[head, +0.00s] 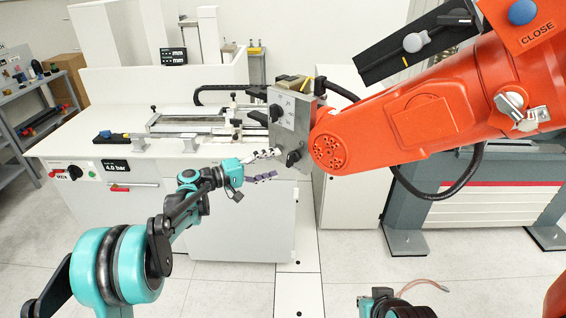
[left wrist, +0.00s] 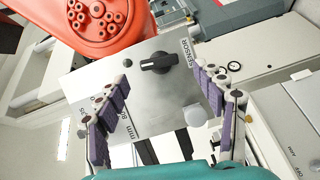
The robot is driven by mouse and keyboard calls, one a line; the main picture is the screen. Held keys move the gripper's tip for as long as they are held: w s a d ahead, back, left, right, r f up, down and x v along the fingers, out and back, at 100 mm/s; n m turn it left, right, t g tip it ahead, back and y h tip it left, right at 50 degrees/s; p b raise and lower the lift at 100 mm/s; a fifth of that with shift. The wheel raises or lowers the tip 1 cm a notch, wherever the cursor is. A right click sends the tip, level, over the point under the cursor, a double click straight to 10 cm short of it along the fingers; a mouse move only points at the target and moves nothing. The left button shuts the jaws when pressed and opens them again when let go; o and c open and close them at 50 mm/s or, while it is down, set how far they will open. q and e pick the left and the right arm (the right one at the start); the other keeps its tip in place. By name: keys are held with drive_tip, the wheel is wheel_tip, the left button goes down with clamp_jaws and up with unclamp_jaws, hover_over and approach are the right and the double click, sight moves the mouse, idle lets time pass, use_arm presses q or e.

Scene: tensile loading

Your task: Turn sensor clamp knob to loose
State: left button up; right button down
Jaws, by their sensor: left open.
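The sensor clamp knob is a black bar-shaped knob on a grey metal plate (head: 291,116). In the left wrist view the knob (left wrist: 158,63) sits beside the printed word SENSOR, with its bar nearly level in the picture. In the head view the knob (head: 293,158) is low on the plate, next to the orange arm. My left gripper (head: 277,165) is open in front of the plate, its purple-padded fingers apart. In the left wrist view the fingers of the left gripper (left wrist: 160,84) flank the knob's near side, with nothing between them. My right gripper's fingers do not show.
The big orange arm (head: 400,125) fills the right side, close to the plate. A grey shelf rack (head: 30,130) is at the far left. The floor in front is mostly clear.

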use_arm(q)
drive_tip(key=v, duration=0.7)
drive_tip(key=s+d+f+m+g+y+b, duration=0.1)
drive_tip(key=s+d+f+y, duration=0.2)
drive_tip(key=s, duration=0.5)
drive_tip(key=s+f+g+y+b, duration=0.1)
drive_tip(key=s+f+y+b, duration=0.2)
drive_tip(key=s, duration=0.6)
drive_tip(key=s+a+f+m+y, duration=0.1)
drive_tip(key=s+a+f+y, duration=0.2)
drive_tip(key=s, duration=0.2)
drive_tip(key=s+a+f+m+y+b, duration=0.1)
drive_tip(key=s+a+f+y, duration=0.2)
drive_tip(key=s, duration=0.3)
drive_tip(key=s+a+f+m+t+y, duration=0.1)
drive_tip(key=s+a+f+y, duration=0.2)
drive_tip(key=s, duration=0.3)
drive_tip(key=shift+a+f, duration=0.15)
drive_tip(key=shift+f, duration=0.75)
